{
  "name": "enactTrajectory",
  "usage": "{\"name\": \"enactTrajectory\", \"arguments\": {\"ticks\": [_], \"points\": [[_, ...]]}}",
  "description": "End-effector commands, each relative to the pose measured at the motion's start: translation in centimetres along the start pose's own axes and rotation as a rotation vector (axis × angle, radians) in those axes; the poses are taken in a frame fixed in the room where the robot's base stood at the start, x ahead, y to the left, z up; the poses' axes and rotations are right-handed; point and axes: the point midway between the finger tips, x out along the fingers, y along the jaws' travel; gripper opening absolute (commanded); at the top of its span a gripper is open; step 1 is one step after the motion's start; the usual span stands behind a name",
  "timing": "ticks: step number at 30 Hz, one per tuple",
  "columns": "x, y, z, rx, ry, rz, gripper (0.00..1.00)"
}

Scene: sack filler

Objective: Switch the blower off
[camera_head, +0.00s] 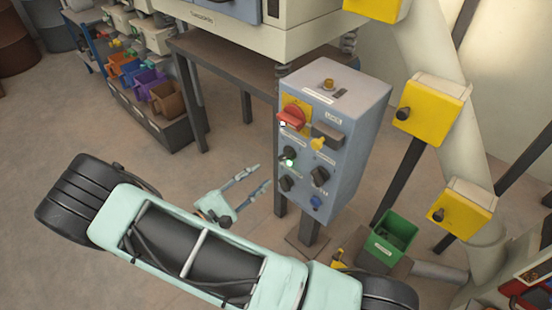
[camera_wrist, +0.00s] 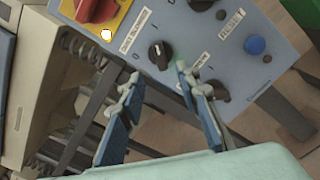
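A grey-blue control box (camera_head: 337,110) stands on a post right of centre in the head view. Its face carries a red rotary switch (camera_head: 291,117) on a yellow plate, several black knobs and a blue button (camera_head: 316,202). One black knob (camera_head: 289,153) sits below the red switch, beside a lit green lamp (camera_head: 289,163). I cannot read the labels surely enough to name the blower's control. My gripper (camera_head: 261,176) is open and empty, left of the box. In the wrist view this black knob (camera_wrist: 160,55) shows just beyond and between the fingertips (camera_wrist: 158,80), apparently untouched.
Another black knob (camera_wrist: 215,90) is partly behind the right finger in the wrist view. A metal-legged table (camera_head: 262,75) stands behind the box. A green bin (camera_head: 389,243) and a pale pipe with yellow boxes (camera_head: 430,108) are to the right.

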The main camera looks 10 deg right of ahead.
Motion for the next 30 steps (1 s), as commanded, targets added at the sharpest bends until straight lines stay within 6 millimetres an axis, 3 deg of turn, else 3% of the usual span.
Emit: {"name": "enactTrajectory", "arguments": {"ticks": [15,21,30], "points": [[8.8,-0.1,0.0,-0.002,-0.002,-0.001,0.3],[10.1,0.0,0.0,-0.003,-0.001,0.0,0.3],[10.2,0.0,0.0,-0.003,0.0,0.0,0.27]]}}
